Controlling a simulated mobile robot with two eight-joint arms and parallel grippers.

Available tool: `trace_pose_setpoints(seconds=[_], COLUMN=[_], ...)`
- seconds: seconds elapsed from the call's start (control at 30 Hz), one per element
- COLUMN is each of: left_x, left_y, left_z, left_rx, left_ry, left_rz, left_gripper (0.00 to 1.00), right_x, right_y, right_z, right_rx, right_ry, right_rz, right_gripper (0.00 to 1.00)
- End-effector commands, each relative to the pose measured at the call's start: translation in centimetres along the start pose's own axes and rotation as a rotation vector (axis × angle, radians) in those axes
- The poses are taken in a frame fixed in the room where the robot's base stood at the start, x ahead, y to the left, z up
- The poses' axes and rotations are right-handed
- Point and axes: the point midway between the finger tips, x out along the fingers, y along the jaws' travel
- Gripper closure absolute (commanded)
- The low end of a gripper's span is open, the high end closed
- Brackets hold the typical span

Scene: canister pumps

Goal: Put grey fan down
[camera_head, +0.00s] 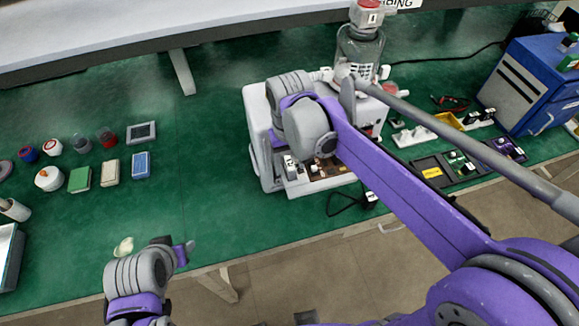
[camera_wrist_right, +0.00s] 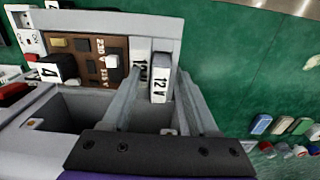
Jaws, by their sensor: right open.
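I cannot single out a grey fan with certainty in either view. My right gripper (camera_wrist_right: 165,85) is open over the front of a light grey machine (camera_head: 258,130). In the right wrist view its fingers stand on either side of a small grey-and-white block marked 12 V (camera_wrist_right: 160,68), seated next to a brown panel (camera_wrist_right: 88,58). I cannot tell whether the fingers touch it. In the head view the right wrist hides most of the right gripper (camera_head: 290,163). My left gripper (camera_head: 180,254) is near the table's front edge, away from the machine; its fingers are not clear.
A glass canister (camera_head: 358,52) stands at the machine's back. Right of it are a white strip (camera_head: 412,136), a dark tray (camera_head: 432,172) and a blue box (camera_head: 535,80). Several small cans and blocks, including a green block (camera_head: 79,180), lie at the left. The green table between is clear.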

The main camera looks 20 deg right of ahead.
Motion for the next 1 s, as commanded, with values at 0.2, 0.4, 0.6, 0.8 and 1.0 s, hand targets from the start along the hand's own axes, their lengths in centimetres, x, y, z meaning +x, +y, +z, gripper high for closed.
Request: trace_pose_setpoints(seconds=[0.2,0.4,0.6,0.8,1.0], left_x=[-0.01,-0.01,-0.01,-0.01,-0.03], left_y=[0.00,0.00,0.00,0.00,0.00], left_z=[-0.01,-0.01,-0.01,-0.01,-0.04], left_rx=[0.000,0.000,0.000,0.000,0.000], left_ry=[0.000,0.000,0.000,0.000,0.000], left_rz=[0.000,0.000,0.000,0.000,0.000], left_gripper=[0.50,0.50,0.50,0.50,0.50], right_x=[0.01,0.00,-0.01,-0.02,-0.39], right_y=[0.01,0.00,0.00,0.00,0.00], right_z=[-0.03,-0.03,-0.03,-0.03,-0.03], right_rx=[0.000,0.000,0.000,0.000,0.000], right_ry=[0.000,0.000,0.000,0.000,0.000], right_rz=[0.000,0.000,0.000,0.000,0.000], right_gripper=[0.44,0.80,1.00,1.00,1.00])
